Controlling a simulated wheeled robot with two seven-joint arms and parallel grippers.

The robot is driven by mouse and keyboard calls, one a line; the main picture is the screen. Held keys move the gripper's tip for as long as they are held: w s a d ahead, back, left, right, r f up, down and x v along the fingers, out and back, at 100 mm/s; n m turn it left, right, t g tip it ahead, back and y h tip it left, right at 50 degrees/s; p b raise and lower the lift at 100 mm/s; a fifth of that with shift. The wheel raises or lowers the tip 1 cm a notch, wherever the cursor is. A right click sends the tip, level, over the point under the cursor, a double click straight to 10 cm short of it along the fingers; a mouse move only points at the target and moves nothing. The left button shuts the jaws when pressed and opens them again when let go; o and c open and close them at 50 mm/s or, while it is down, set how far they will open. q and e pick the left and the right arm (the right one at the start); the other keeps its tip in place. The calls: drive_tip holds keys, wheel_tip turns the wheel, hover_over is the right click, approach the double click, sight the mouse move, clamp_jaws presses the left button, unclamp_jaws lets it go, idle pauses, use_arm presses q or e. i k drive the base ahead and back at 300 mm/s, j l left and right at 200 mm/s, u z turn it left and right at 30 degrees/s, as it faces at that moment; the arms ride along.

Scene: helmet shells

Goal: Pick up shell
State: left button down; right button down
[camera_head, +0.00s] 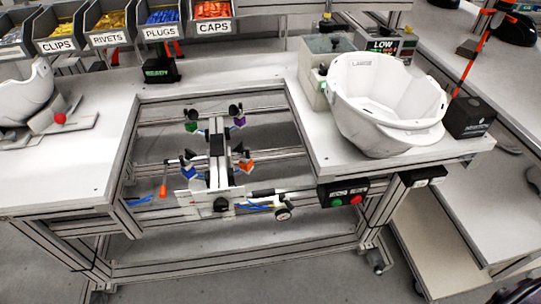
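A white helmet shell (388,103) marked "LARGE" sits open side up on the right part of the workbench, near its front edge. A second white shell (25,95) is at the left, cut off by the picture edge, beside a small stand with a red knob (60,118). Neither of my grippers shows in the head view, and nothing touches either shell.
A fixture (217,160) with coloured clamps fills the gap between the bench halves. A grey box (325,70) and a black box (469,117) flank the right shell. Labelled bins (108,38) line the back. The left bench front (60,175) is clear.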

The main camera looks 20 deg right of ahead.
sight(384, 110)
drive_tip(key=k+l+z, duration=0.2)
drive_tip(key=z, duration=0.2)
drive_tip(key=k+l+z, duration=0.2)
drive_tip(key=z, duration=0.15)
drive_tip(key=l, duration=0.1)
